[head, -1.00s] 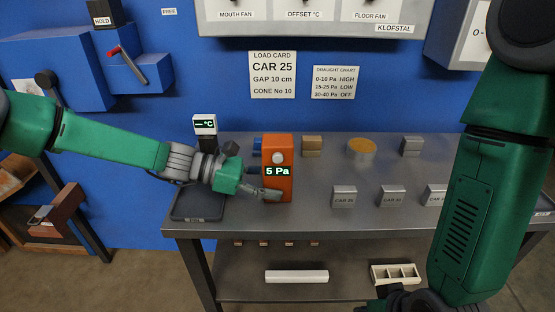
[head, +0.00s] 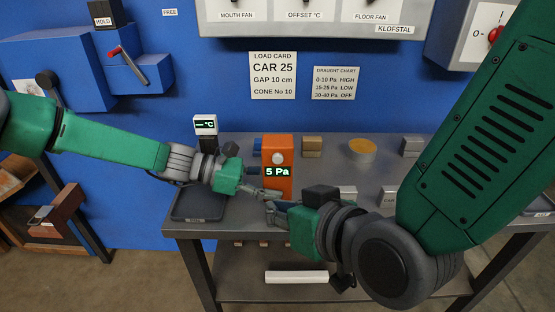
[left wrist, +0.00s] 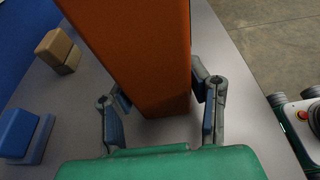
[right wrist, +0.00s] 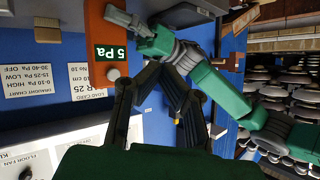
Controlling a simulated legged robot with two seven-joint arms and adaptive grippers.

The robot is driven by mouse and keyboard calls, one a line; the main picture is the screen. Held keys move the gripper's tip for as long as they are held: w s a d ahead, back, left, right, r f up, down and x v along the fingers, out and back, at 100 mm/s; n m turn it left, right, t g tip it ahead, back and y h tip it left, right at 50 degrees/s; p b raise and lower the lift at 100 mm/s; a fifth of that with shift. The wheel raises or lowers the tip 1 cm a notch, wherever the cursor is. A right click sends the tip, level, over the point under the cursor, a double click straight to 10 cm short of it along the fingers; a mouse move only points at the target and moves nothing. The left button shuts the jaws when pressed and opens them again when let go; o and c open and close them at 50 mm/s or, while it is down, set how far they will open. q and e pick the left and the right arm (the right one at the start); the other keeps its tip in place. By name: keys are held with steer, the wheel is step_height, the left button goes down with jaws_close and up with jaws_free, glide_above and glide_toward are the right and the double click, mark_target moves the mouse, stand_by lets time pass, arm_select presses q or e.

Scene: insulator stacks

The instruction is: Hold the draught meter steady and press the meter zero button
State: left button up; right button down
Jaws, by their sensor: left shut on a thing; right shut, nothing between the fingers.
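The draught meter (head: 278,184) is an orange upright box standing on the metal table. Its display reads 5 Pa, and a round pale button (head: 278,158) sits above the display. My left gripper (head: 264,191) is shut on the meter low down; the left wrist view shows its fingers either side of the orange body (left wrist: 150,55). My right gripper (head: 272,207) is shut and empty, in front of the meter's lower part. In the right wrist view its closed fingertips (right wrist: 157,70) are apart from the button (right wrist: 112,73) in the picture.
A dark tray (head: 198,207) lies left of the meter, with a small °C display (head: 205,125) behind it. A tan block (head: 312,146) and a round yellow-topped item (head: 362,150) stand to the right. My right arm hides the table's right front.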

glide_toward(268, 164)
steer(key=shift+w+a+f, duration=0.6)
steer(key=shift+a+f, duration=0.15)
steer(key=shift+a, duration=0.1)
steer(key=shift+w+a+f, duration=0.65)
steer(key=shift+a+f, duration=0.15)
steer(key=shift+a, duration=0.05)
stand_by(0.4)
steer(key=shift+w, duration=0.4)
steer(key=shift+w+r, duration=0.1)
steer(key=shift+w, duration=0.45)
stand_by(0.8)
steer(key=shift+s, duration=1)
